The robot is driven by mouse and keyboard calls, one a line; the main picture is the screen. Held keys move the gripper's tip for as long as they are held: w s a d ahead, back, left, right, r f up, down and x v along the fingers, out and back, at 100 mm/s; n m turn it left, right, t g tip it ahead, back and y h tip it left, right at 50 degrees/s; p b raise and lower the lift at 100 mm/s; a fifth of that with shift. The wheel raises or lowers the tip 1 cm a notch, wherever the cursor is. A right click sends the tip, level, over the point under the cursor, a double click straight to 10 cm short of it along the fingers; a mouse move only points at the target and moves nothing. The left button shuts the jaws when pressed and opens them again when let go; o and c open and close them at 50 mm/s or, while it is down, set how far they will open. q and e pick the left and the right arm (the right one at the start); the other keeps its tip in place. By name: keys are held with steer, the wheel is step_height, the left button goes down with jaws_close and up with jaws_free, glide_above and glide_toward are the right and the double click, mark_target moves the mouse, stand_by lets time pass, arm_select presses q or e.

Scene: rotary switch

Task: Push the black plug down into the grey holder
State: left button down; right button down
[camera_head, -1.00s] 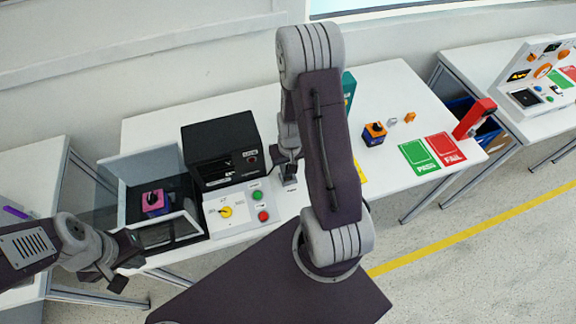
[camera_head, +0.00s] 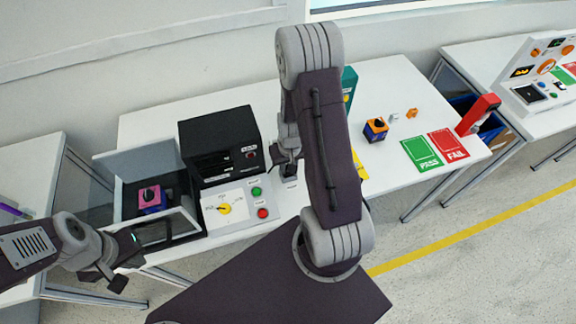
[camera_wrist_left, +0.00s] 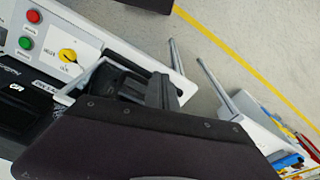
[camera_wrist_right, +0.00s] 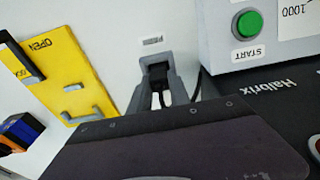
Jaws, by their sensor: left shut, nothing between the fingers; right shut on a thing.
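The black plug (camera_wrist_right: 163,80) with its black cable is between the fingertips of my right gripper (camera_wrist_right: 161,72), which is shut on it. In the head view my right gripper (camera_head: 287,160) reaches down beside the black tester, right over the grey holder (camera_head: 290,171). The gripper covers much of the holder, so I cannot tell how deep the plug sits. My left gripper (camera_head: 118,283) is shut and empty in front of the table's left part, and its dark fingers show in the left wrist view (camera_wrist_left: 165,92).
The black tester (camera_head: 218,145) stands left of the holder, with a white control panel (camera_head: 212,215) in front. A magenta box with a black knob (camera_head: 152,199) sits in the open bay at left. A yellow plate (camera_wrist_right: 65,75) and an orange-blue switch (camera_head: 376,130) are to the right.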

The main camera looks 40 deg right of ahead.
steer(key=shift+f+b, duration=0.3)
steer(key=shift+f, duration=0.05)
steer(key=c, duration=1.1)
jaws_free()
steer(key=shift+c, duration=0.2)
steer(key=shift+r, duration=0.15)
step_height(320, 180, up, 9)
steer(key=s+p, duration=0.1)
steer(key=shift+a, duration=0.2)
steer(key=s+a+r+n, duration=0.1)
steer(key=s+a+r, duration=0.1)
steer(key=a, duration=0.3)
steer(key=s+a+r+n, duration=0.2)
steer(key=s+a, duration=0.1)
steer(key=a, duration=0.3)
steer(key=shift+s+a+r+y, duration=0.2)
steer(key=shift+r+y, duration=0.1)
steer(key=shift+r, duration=0.05)
